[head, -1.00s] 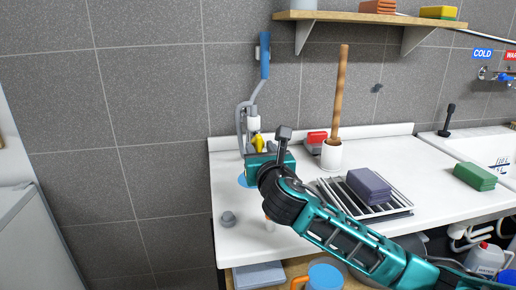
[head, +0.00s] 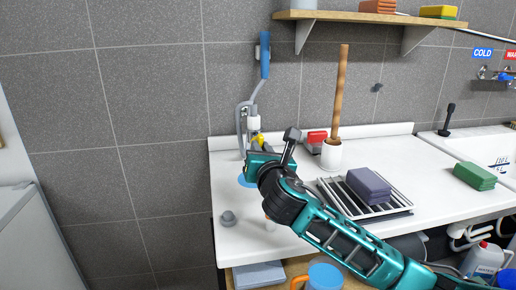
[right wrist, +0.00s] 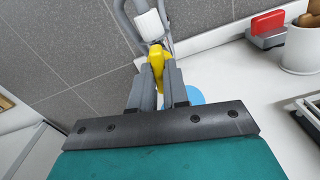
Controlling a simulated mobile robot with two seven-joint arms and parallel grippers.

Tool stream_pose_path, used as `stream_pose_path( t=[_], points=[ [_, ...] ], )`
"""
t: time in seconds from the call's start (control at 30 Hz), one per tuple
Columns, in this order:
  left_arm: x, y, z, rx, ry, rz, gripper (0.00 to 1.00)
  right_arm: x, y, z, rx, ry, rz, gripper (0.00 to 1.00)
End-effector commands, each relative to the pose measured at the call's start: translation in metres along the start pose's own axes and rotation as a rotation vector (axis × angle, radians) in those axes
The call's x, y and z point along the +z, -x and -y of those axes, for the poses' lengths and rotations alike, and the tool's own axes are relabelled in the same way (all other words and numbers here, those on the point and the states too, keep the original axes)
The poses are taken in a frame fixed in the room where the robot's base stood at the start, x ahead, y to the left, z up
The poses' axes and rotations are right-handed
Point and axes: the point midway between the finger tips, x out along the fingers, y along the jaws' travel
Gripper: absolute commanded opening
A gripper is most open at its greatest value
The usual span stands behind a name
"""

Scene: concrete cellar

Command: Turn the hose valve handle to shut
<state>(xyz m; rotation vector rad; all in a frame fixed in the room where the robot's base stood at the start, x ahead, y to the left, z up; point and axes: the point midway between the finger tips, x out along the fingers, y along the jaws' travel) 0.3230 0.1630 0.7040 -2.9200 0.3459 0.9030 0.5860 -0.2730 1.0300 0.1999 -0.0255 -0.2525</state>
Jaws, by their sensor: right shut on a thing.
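The yellow hose valve handle (head: 260,138) is below a white hose fitting (head: 253,123) near the back wall. My right gripper (head: 257,146) reaches it from the front right. In the right wrist view the two grey fingers (right wrist: 160,78) are shut on the yellow handle (right wrist: 156,58), one on each side. The fingers hide the handle's lower part, and the valve body is mostly hidden. The white fitting (right wrist: 150,25) and grey hose show just behind the handle. My left gripper is not in view.
A blue hose spray grip (head: 265,56) hangs on the wall above.

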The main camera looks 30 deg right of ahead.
Motion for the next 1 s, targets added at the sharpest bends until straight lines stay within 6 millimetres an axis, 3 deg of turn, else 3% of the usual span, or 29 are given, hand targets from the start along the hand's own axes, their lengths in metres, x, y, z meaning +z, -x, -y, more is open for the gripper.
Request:
stream_pose_path(
  t=[0.17, 0.53, 0.8, 1.0],
  points=[
    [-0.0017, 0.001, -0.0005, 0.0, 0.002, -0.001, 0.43, -0.0007, 0.0003, -0.0005, 0.0, -0.186, -0.002, 0.0],
    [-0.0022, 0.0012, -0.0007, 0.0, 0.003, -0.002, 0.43, -0.0008, 0.0003, -0.0004, 0.0, -0.248, -0.002, 0.0],
    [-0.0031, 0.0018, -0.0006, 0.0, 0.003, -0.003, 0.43, -0.0009, 0.0003, -0.0005, 0.0, -0.579, -0.002, 0.0],
    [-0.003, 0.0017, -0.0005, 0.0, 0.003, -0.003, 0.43, -0.0005, 0.0001, -0.0002, 0.0, -0.603, -0.001, 0.0]
  ],
)
